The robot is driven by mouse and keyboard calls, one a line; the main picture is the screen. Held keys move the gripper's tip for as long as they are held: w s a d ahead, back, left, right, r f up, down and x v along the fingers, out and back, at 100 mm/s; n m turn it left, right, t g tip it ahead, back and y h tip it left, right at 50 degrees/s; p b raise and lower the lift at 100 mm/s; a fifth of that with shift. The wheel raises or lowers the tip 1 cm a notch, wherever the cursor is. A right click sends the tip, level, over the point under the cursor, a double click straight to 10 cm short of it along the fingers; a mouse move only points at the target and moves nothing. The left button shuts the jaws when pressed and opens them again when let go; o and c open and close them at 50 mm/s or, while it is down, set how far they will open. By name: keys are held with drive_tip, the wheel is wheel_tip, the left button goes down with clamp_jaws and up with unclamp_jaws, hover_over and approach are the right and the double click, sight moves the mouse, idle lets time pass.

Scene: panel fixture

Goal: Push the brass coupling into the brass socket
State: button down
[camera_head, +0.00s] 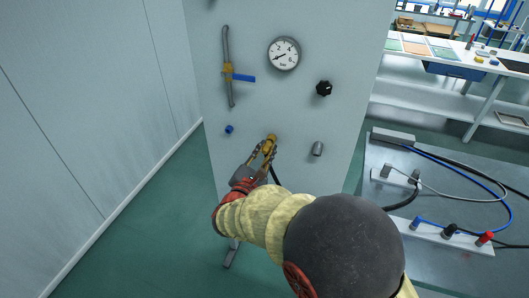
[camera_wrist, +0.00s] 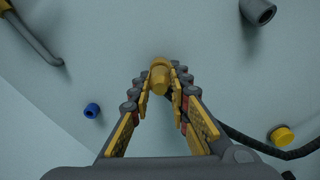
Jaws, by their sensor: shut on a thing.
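My gripper (camera_head: 265,150) is in front of the grey panel, its fingers shut on the brass coupling (camera_wrist: 160,80). The coupling is a short rounded brass piece between the fingertips in the wrist view, pointing at the panel. A dark hose (camera_wrist: 245,138) leads away from behind the right finger. Brass also shows at the fingertips in the head view (camera_head: 270,138). I cannot tell whether the two touch or how deep the coupling sits.
On the panel, a blue fitting (camera_head: 229,129) is at left, a grey socket (camera_head: 317,149) at right, and a black knob (camera_head: 324,88) and gauge (camera_head: 284,54) above. A lever valve (camera_head: 229,70) is upper left. A yellow-capped fitting (camera_wrist: 283,136) is at lower right in the wrist view.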

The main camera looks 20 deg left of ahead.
drive_tip(key=shift+w, duration=0.4)
drive_tip(key=c, duration=1.6)
unclamp_jaws()
